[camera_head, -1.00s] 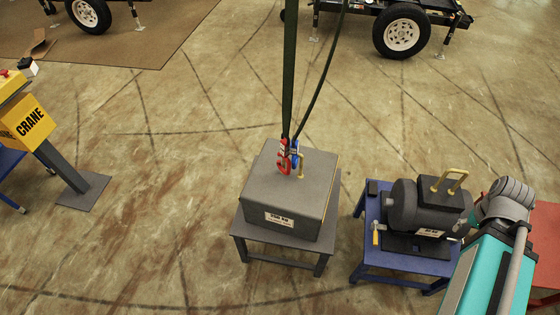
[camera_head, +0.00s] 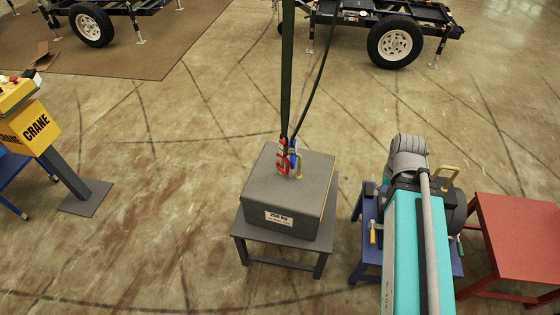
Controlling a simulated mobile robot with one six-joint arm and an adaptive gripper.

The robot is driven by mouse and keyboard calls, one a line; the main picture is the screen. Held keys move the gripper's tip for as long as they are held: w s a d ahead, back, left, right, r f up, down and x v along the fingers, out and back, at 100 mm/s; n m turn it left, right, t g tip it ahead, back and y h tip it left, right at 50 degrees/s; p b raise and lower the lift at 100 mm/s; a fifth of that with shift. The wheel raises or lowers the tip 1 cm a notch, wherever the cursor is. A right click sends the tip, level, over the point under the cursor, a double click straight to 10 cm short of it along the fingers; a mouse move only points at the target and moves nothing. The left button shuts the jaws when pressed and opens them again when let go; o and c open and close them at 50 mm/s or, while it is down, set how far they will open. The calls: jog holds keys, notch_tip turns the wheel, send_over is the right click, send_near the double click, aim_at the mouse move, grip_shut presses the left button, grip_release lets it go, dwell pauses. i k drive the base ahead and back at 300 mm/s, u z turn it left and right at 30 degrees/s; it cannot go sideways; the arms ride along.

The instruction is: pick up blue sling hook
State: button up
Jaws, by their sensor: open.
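The blue sling hook (camera_head: 294,152) is small and hangs at the end of a dark green sling (camera_head: 287,75), right beside a red hook (camera_head: 282,158). Both are at the top of a grey weight block (camera_head: 285,200), close to its yellow lifting eye (camera_head: 299,170). I cannot tell whether the blue hook touches the eye. My teal and grey arm reaches up from the bottom right, to the right of the block. My gripper does not show in this view.
The block stands on a grey table (camera_head: 265,250). A blue table (camera_head: 366,260) with a dark motor is partly hidden behind my arm. A red table (camera_head: 515,240) stands at the right. A yellow crane control box (camera_head: 30,125) is at the left. Trailers stand at the back; open floor lies left of the block.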

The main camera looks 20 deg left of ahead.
aim_at(292, 144)
jog(key=u, duration=0.65)
jog(key=k, duration=0.9)
jog(key=u, duration=0.1)
jog(key=i, duration=0.85)
jog(key=u, duration=0.05)
